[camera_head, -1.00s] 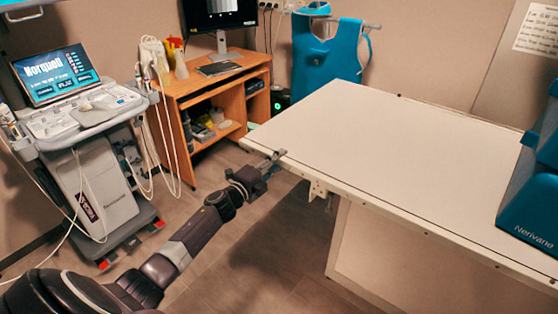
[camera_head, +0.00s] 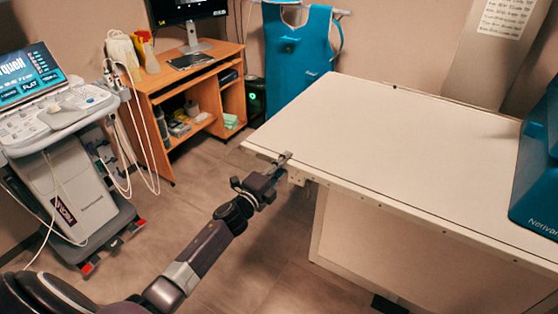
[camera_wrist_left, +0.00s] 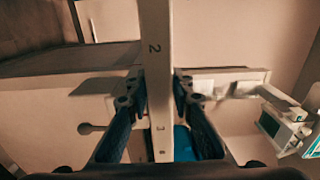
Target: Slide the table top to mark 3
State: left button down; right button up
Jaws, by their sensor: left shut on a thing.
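The white table top (camera_head: 380,120) lies on a pale base (camera_head: 345,240), its left end overhanging the base. My left gripper (camera_head: 282,160) is shut on the table top's near edge, close to its left corner. In the left wrist view the two blue fingers of the left gripper (camera_wrist_left: 155,95) lie on both sides of a pale edge strip (camera_wrist_left: 155,70). A mark "2" shows on the strip beyond the fingertips, and a mark that looks like "3" lies between the fingers. My right gripper is out of view.
A teal unit (camera_head: 537,165) stands at the table's right. An ultrasound cart (camera_head: 75,170) stands at the left. A wooden desk (camera_head: 190,85) and a blue apron (camera_head: 297,60) are at the back. Bare floor lies between cart and table.

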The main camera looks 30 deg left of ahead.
pick_arm(q)
jog(key=c, duration=1.7)
grip_release()
jog(key=shift+a, duration=0.45)
jog(key=shift+s, duration=0.1)
jog(key=s, duration=0.8)
jog(key=s+a, duration=0.1)
jog(key=s, duration=0.2)
jog(key=shift+s, duration=0.4)
